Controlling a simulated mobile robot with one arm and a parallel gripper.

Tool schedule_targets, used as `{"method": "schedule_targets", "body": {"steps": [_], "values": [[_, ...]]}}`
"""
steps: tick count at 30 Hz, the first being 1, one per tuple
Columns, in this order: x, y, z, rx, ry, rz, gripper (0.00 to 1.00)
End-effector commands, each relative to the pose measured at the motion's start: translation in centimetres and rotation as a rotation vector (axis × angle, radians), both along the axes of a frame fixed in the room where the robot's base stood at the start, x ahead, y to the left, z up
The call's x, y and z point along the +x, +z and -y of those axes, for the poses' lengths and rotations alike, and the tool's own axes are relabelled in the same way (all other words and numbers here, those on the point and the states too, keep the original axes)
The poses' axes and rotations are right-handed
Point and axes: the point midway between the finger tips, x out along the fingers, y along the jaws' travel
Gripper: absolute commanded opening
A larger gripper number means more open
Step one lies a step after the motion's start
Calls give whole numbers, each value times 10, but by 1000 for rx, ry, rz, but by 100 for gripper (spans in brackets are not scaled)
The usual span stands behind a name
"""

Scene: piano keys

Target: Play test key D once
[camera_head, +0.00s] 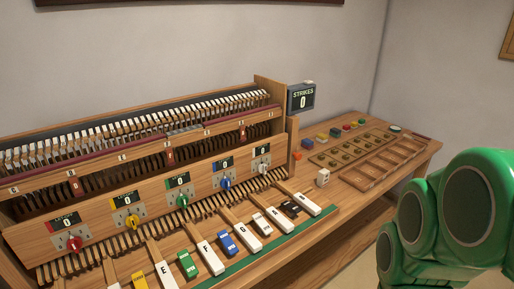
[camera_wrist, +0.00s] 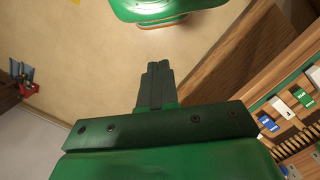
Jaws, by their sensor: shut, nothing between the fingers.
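In the head view the row of test keys runs along the front of the wooden piano model. The white key E (camera_head: 163,272) and key F (camera_head: 208,252) are readable, with a green key (camera_head: 187,264) between them and a yellow key (camera_head: 139,281) left of E. No D label is readable; the row is cut off at the bottom edge. My gripper (camera_wrist: 156,72) shows in the wrist view with its fingers together and empty. It is over the floor, apart from the keys, which show at the right, including a green key (camera_wrist: 303,97) and a blue key (camera_wrist: 267,123).
A strikes counter (camera_head: 302,98) reads 0. Several small displays with coloured knobs stand above the keys; the green one (camera_head: 179,181) reads 0. A wooden tray (camera_head: 385,172) and small coloured blocks lie on the table's right end. My green arm fills the lower right.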

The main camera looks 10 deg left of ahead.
Motion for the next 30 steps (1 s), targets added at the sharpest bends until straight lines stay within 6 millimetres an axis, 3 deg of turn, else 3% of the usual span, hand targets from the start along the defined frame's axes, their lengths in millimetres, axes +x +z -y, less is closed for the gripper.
{"method": "schedule_targets", "body": {"steps": [18,23,30], "values": [[4,1,-2,1,21,0,0],[21,5,-12,9,115,5,0],[62,12,-41,28,348,17,0]]}}
